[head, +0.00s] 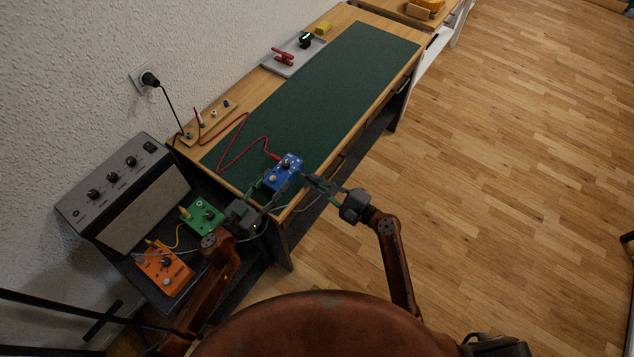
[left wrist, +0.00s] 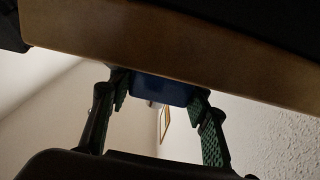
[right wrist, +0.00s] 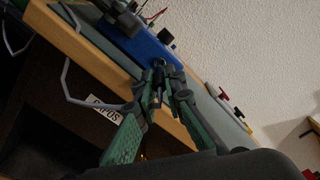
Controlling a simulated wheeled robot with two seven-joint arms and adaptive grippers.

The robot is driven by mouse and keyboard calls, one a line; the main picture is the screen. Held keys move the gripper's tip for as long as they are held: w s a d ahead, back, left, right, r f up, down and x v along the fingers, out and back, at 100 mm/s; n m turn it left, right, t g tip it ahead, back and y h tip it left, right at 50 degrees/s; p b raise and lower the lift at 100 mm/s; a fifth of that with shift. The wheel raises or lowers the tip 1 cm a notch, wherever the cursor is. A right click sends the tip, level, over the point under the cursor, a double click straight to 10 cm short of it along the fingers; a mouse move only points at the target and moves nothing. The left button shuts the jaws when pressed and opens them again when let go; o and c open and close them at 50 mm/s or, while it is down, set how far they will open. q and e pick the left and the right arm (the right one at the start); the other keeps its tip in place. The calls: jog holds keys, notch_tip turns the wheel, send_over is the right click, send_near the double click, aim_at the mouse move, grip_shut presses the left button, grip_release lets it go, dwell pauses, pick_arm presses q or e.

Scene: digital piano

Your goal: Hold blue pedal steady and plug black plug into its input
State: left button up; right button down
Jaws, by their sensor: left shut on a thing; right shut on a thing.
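The blue pedal (head: 290,163) sits at the near end of the green mat, by the desk's front edge. My left gripper (head: 269,191) is shut on it; the left wrist view shows the pedal (left wrist: 163,90) between its two green-padded fingers. My right gripper (head: 307,179) is at the pedal's right side. In the right wrist view its fingers are shut on the black plug (right wrist: 157,88), close against the side of the blue pedal (right wrist: 148,50). The fingers partly hide the plug. I cannot tell whether its tip is inside the input.
A red cable runs from the pedal over the green mat (head: 340,85) to a wooden strip (head: 212,122). Green (head: 202,215) and orange (head: 163,267) pedals and a grey amplifier (head: 120,185) stand at the left. A tray (head: 293,52) lies at the back. A grey cable (right wrist: 68,85) hangs by the desk edge.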

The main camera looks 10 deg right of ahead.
jog(key=shift+x, duration=1.45)
jog(key=c, duration=1.9)
grip_release()
jog(key=shift+c, duration=0.2)
jog(key=shift+s+f, duration=0.1)
jog(key=shift+v, duration=2.5)
jog(key=v, duration=1.2)
